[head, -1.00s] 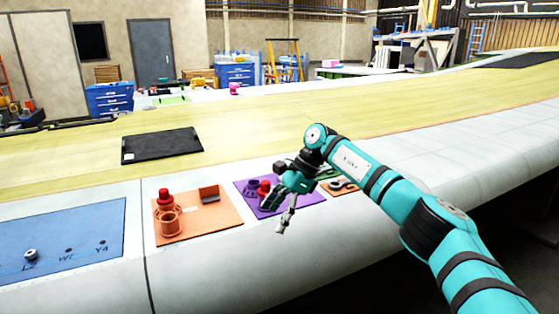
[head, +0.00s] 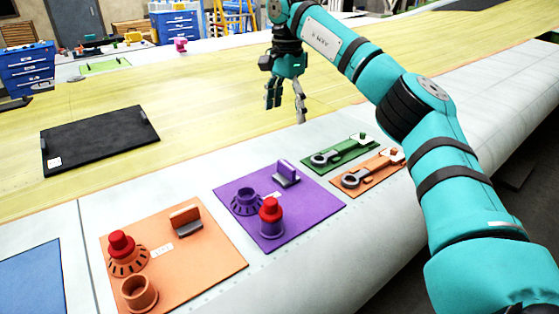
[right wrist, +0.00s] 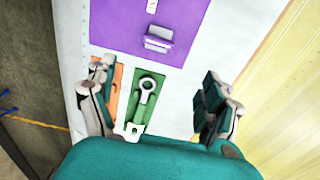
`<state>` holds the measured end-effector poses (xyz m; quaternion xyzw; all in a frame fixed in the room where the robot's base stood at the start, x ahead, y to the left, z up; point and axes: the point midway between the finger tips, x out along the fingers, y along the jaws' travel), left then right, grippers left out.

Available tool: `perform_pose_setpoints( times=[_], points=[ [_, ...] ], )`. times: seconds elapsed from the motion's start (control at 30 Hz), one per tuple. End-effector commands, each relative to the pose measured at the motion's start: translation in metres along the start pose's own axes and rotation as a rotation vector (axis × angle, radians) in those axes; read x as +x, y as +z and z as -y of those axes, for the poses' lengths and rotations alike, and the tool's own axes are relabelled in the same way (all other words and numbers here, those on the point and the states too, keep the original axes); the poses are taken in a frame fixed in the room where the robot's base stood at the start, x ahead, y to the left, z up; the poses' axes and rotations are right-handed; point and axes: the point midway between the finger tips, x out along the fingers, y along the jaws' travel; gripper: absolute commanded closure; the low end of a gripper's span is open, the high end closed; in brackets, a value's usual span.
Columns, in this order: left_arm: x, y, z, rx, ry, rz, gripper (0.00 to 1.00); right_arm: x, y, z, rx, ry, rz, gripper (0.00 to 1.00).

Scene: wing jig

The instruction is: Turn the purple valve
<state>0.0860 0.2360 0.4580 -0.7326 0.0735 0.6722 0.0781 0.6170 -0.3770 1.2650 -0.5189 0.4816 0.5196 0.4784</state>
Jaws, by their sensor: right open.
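A purple board (head: 303,213) lies on the pale wing surface. On it are a slotted purple ring-shaped fitting (head: 246,202), a purple cylinder (head: 271,227) topped by a red knob (head: 270,206), and a small upright purple block (head: 287,173). I cannot tell which fitting is the valve. My right gripper (head: 286,106) is open and empty, pointing down above the wing beyond the purple board. In the right wrist view its fingers straddle the green panel (right wrist: 137,105), with part of the purple board (right wrist: 120,30) at the top. My left gripper is not in view.
An orange board (head: 205,258) with a red-topped slotted fitting and an orange cup lies left of the purple one. Right of it are a green panel (head: 350,152) and a small orange panel (head: 365,185), each with a wrench. A black panel (head: 100,143) lies behind.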

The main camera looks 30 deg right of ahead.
Motion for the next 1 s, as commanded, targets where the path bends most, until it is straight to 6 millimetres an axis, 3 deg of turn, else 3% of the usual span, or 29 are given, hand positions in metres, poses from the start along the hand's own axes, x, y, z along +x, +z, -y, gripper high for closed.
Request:
perform_pose_setpoints(
  times=[0.27, 0.6, 0.8, 1.0],
  points=[
    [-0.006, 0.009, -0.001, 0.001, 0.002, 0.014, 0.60, 0.054, 0.000, -0.002, -0.001, 0.005, 0.001, 0.15],
    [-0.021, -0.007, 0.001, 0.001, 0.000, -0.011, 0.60, 0.125, 0.001, -0.001, 0.001, 0.004, 0.002, 0.15],
    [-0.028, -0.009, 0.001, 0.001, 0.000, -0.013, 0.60, 0.154, 0.001, -0.001, 0.001, 0.001, 0.003, 0.15],
    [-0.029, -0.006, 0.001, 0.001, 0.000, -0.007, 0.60, 0.165, 0.001, 0.000, 0.000, 0.000, 0.003, 0.15]
  ],
)
